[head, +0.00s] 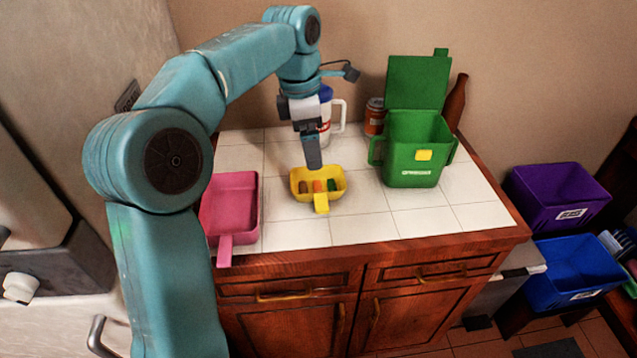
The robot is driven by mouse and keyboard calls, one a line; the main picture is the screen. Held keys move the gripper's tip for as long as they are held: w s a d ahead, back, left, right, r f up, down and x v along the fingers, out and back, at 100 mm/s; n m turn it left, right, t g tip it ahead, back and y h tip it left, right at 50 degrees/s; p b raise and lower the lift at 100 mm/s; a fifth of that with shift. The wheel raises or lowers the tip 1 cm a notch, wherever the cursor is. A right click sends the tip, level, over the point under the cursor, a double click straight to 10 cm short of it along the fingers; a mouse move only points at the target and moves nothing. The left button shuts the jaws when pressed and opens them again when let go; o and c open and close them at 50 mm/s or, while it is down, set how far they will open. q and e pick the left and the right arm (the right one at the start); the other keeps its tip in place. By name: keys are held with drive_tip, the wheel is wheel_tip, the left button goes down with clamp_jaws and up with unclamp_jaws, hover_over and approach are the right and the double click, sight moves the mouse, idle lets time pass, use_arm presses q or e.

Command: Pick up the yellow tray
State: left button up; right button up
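The yellow tray (321,203) sits on the white tiled counter, with its handle toward the front edge. Several small items lie in it, brownish, orange and green. My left gripper (313,163) points down from above, its fingertips at the tray's back rim in the picture. I cannot tell whether it touches the rim. Its fingers overlap from this side, so I cannot see whether they are open or shut. My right gripper is not in view.
A pink tray (232,205) lies left on the counter (370,228). A green bin (412,150) with raised lid stands right. Purple (555,198) and blue (575,270) crates stand farther right.

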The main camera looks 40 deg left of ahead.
use_arm(q)
drive_tip(key=b, duration=0.2)
hover_over(321, 201)
drive_tip(key=s, duration=0.1)
drive_tip(key=f, duration=1)
drive_tip(key=shift+a+f, duration=0.25)
drive_tip(key=shift+w+d+f, duration=0.1)
drive_tip(key=shift+d+f, duration=0.05)
drive_tip(key=shift+f, duration=0.45)
drive_tip(key=f, duration=0.4)
drive_tip(key=shift+w, duration=0.2)
drive_tip(key=shift+w+d+f, duration=0.1)
drive_tip(key=shift+w+f, duration=0.05)
drive_tip(key=shift+f, duration=0.15)
drive_tip(key=shift+r, duration=0.1)
drive_tip(key=shift+c, duration=0.4)
drive_tip(key=c, duration=1.1)
